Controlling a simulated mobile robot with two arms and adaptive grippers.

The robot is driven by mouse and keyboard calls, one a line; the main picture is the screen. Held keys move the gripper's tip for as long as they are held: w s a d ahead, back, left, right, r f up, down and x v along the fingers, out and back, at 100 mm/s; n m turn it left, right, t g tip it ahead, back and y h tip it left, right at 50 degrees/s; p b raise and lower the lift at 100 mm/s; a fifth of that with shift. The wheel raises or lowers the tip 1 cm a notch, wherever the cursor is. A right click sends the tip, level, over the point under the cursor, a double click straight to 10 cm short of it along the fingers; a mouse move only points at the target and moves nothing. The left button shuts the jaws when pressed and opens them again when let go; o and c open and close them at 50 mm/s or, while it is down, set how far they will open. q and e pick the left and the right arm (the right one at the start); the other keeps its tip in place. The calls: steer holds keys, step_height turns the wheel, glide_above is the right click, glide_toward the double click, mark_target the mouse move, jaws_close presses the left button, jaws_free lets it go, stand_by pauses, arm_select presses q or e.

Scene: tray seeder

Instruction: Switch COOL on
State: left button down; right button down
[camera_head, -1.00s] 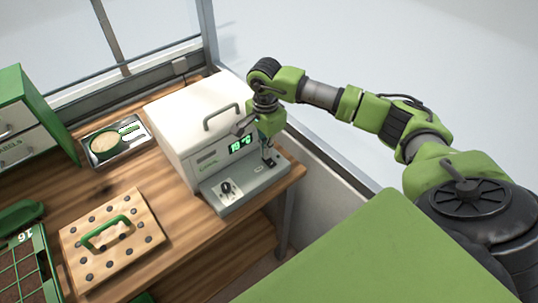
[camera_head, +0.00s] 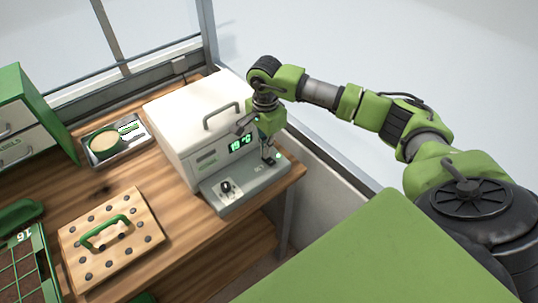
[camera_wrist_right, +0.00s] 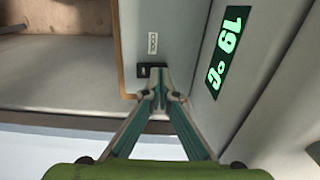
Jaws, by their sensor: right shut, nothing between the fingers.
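A white box-shaped unit (camera_head: 200,110) with a green-lit display (camera_head: 240,143) reading 19 °C stands on the wooden bench. Its grey front ledge (camera_head: 235,195) carries a black knob at the left and a small dark switch at the right. My right gripper (camera_head: 267,158) points down at the switch, shut and empty. My left gripper is not in view.
A pegged wooden board (camera_head: 125,255) with a green handle lies on the bench at the left. A metal tray (camera_head: 133,152) with a round bowl sits behind it. A green-framed seed tray (camera_head: 47,262) is at the lower left. The unit's handle (camera_head: 222,110) stands up above its lid.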

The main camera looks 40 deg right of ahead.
steer(key=shift+r+p, duration=1.4)
steer(key=shift+r, duration=1.65)
